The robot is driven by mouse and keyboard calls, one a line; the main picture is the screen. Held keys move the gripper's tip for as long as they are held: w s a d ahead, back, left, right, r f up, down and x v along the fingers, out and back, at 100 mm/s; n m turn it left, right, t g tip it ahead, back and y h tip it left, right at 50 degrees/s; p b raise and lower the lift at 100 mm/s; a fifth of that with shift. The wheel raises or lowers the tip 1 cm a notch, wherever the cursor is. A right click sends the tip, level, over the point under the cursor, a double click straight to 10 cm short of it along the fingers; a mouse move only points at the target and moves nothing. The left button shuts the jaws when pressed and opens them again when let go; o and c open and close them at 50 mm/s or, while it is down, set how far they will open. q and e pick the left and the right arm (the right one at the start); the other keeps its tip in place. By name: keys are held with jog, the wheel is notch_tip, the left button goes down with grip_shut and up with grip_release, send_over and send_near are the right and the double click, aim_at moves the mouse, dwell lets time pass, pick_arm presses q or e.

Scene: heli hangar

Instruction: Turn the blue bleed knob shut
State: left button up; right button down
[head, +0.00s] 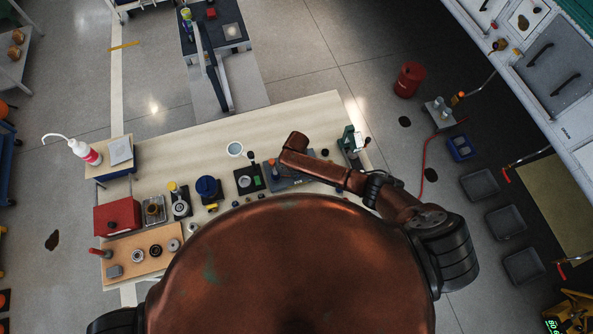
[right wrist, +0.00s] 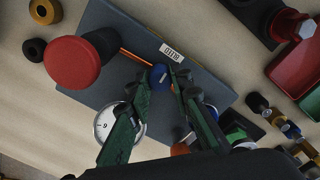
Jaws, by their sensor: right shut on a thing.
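The blue bleed knob (right wrist: 158,76) shows in the right wrist view on a dark grey panel (right wrist: 105,25), beside a white label reading BLEED (right wrist: 173,53). An orange line runs across the panel toward the knob. My right gripper (right wrist: 162,80) has its green fingers on either side of the knob and is shut on it. The fingers partly cover the knob, and I cannot tell its turn angle. In the head view the panel (head: 285,183) lies on the workbench, partly under my right arm, which hides the gripper. My left gripper is not in view.
A large red knob (right wrist: 72,62) and a round white gauge (right wrist: 104,122) stand close to the right gripper. The workbench (head: 290,112) holds several other fixtures, including a red box (head: 117,216) and a blue round part (head: 208,188). Its far strip is mostly clear.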

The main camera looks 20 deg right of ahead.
jog(key=shift+m, duration=0.5)
jog(key=c, duration=1.7)
grip_release()
jog(key=shift+c, duration=0.2)
jog(key=shift+r, duration=0.1)
notch_tip(320, 180, up, 12)
